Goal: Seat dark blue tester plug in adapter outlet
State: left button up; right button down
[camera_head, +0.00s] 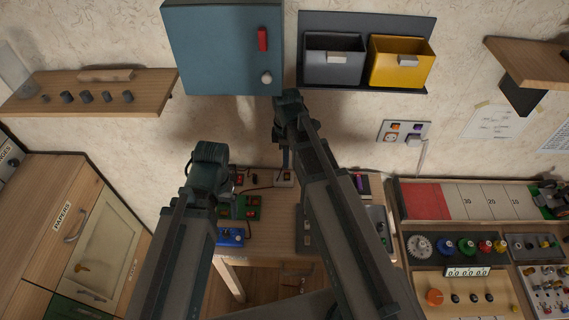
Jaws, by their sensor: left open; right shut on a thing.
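My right gripper (284,158) points down over the back of the workbench. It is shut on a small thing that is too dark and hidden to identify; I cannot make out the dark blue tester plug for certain. A small pale socket-like box (284,179) lies just below it on the bench; I cannot tell whether it is the adapter outlet or whether anything touches it. My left gripper (218,180) is open, lower left, near a dark box with red parts (238,179); its jaws are mostly hidden by its wrist.
A green board (246,207) and a blue device (230,237) lie on the bench. A blue cabinet (220,50) and grey (333,65) and yellow (401,68) bins hang above. My arms cover much of the bench.

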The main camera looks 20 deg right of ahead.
jog(key=shift+w+d+r, duration=0.15)
jog(key=shift+w+d, duration=0.2)
jog(key=shift+w, duration=0.1)
pick_arm(q)
jog(key=shift+w+d, duration=0.15)
jog(key=shift+w, duration=0.2)
pick_arm(e)
jog(key=shift+f, duration=0.2)
pick_arm(q)
notch_tip(320, 180, down, 5)
jog(key=b, duration=0.5)
jog(key=shift+f, duration=0.15)
pick_arm(e)
send_over(287, 177)
notch_tip(287, 177, down, 5)
jog(key=shift+f, duration=0.1)
pick_arm(q)
jog(key=shift+f+b, duration=1)
jog(key=shift+b, duration=0.25)
pick_arm(e)
jog(key=shift+f, duration=0.95)
pick_arm(q)
jog(key=shift+r, duration=0.1)
pick_arm(e)
jog(key=c, duration=0.6)
grip_release()
jog(key=shift+r, duration=0.1)
